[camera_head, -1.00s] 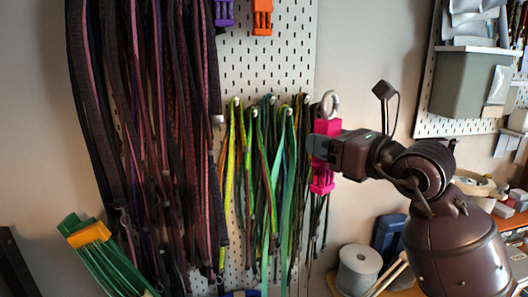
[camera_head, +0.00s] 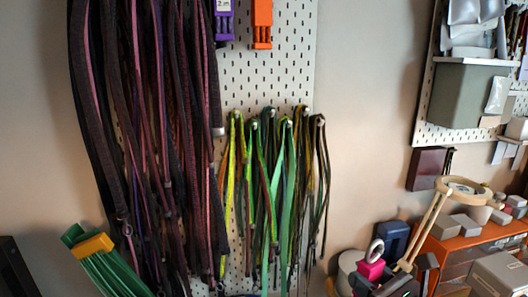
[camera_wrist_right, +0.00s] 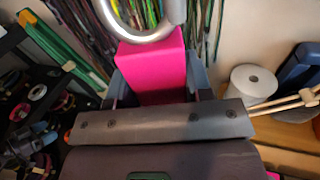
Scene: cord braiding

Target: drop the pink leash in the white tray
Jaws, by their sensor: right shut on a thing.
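The pink leash (camera_head: 372,268) shows as a bright pink block with a grey metal ring on top. In the head view it is low, right of the hanging cords. My right gripper (camera_head: 388,284) is shut on it, partly cut off by the bottom edge. In the right wrist view the pink block (camera_wrist_right: 152,68) stands between the two fingers of my right gripper (camera_wrist_right: 158,88), its ring at the top edge. I cannot make out a white tray in either view. My left gripper is not in view.
Dark straps (camera_head: 150,140) and green cords (camera_head: 272,180) hang on the pegboard (camera_head: 268,80). A white spool (camera_wrist_right: 250,85) and wooden sticks (camera_wrist_right: 290,100) lie right of my right gripper. Boxes (camera_head: 462,228) crowd the right-hand bench. Green straps (camera_head: 100,265) stand at lower left.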

